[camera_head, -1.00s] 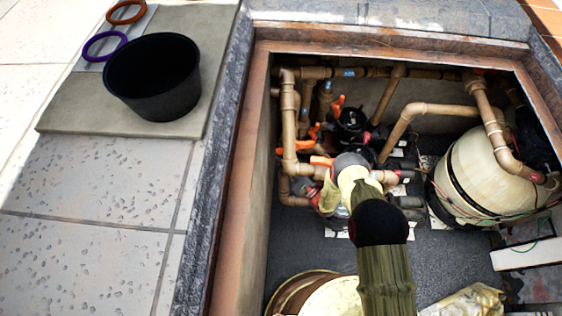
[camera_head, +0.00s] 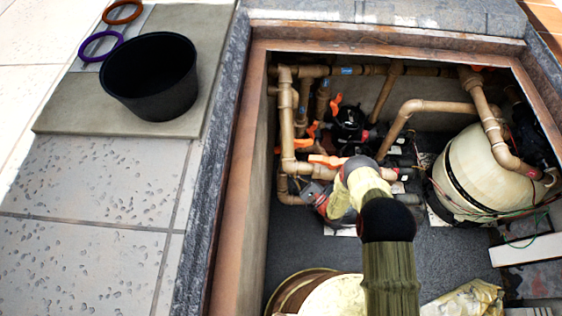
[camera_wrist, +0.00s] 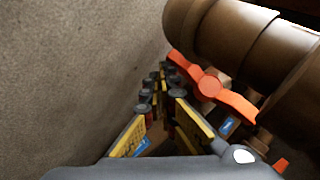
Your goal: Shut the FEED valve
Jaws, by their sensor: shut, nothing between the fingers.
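In the wrist view an orange valve handle (camera_wrist: 210,84) sits on a brown pipe, slanting down to the right. My gripper (camera_wrist: 166,76) is shut and empty beside the handle's upper left arm; I cannot tell whether they touch. In the head view my gripper (camera_head: 314,197) is low by the left pipes, partly hidden by my arm. Several orange handles show there: one lies nearly level (camera_head: 326,160), and another is higher up (camera_head: 336,101). No FEED lettering is readable, so I cannot tell which valve is FEED.
Brown pipes (camera_head: 287,115) run down the pit's left wall. A cream tank (camera_head: 483,170) stands at right and a dark pump (camera_head: 349,122) at the back. The pit rim (camera_head: 235,180) borders the opening. A black bucket (camera_head: 151,80) stands outside on the deck.

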